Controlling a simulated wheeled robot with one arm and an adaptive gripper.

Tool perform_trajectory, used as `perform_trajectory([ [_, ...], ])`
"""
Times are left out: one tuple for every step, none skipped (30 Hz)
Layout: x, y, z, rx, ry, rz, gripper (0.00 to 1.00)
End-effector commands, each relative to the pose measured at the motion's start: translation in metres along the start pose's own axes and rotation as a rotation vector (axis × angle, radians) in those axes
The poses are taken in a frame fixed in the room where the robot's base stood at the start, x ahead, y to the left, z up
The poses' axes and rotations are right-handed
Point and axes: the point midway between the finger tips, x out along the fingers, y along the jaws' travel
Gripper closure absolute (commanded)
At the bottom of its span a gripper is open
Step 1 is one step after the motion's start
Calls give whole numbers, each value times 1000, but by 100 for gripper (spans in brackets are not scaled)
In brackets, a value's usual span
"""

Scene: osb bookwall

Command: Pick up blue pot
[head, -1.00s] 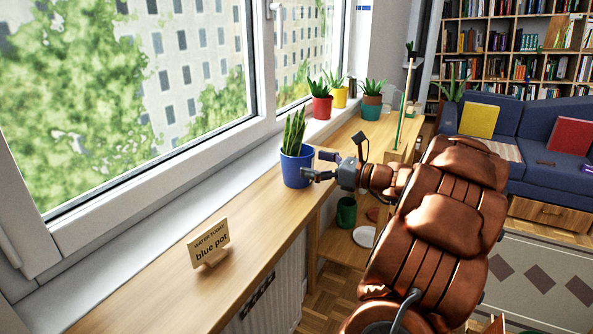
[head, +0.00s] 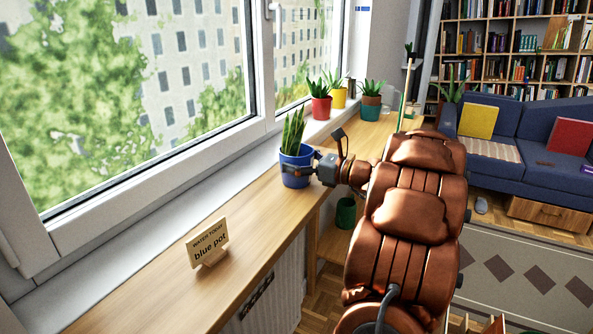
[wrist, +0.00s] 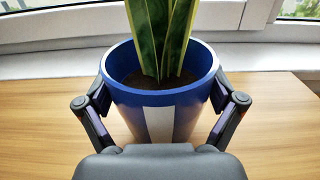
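The blue pot (head: 297,169), with a pale stripe down its side and a tall green plant in it, stands upright on the wooden sill shelf. My gripper (head: 300,168) is at its right front side in the head view. In the wrist view the pot (wrist: 160,97) fills the middle, and the fingers of my gripper (wrist: 162,97) are spread wide, one on each side just below the rim. Their pads are very close to the pot's walls; I cannot tell whether they touch. A sign (head: 208,243) reading "water today: blue pot" stands on the shelf nearer to me.
The window and its ledge (head: 172,205) run close behind the pot. Potted plants in red (head: 321,107), yellow (head: 338,98) and teal (head: 369,107) pots stand farther along. A green pot (head: 346,212) sits lower down. The shelf (head: 150,275) around the sign is mostly clear.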

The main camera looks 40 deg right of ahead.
Motion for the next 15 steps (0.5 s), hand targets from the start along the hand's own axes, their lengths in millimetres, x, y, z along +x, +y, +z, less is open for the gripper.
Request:
perform_trajectory([
  [0, 0, 0, 0, 0, 0, 28],
  [0, 0, 0, 0, 0, 0, 31],
  [0, 0, 0, 0, 0, 0, 35],
  [0, 0, 0, 0, 0, 0, 39],
  [0, 0, 0, 0, 0, 0, 42],
  [0, 0, 0, 0, 0, 0, 46],
  [0, 0, 0, 0, 0, 0, 49],
  [0, 0, 0, 0, 0, 0, 52],
  [0, 0, 0, 0, 0, 0, 56],
  [0, 0, 0, 0, 0, 0, 59],
  [0, 0, 0, 0, 0, 1, 62],
  [0, 0, 0, -1, -1, 0, 63],
  [0, 0, 0, -1, -1, 0, 63],
  [0, 0, 0, -1, -1, 0, 63],
  [0, 0, 0, -1, -1, 0, 63],
])
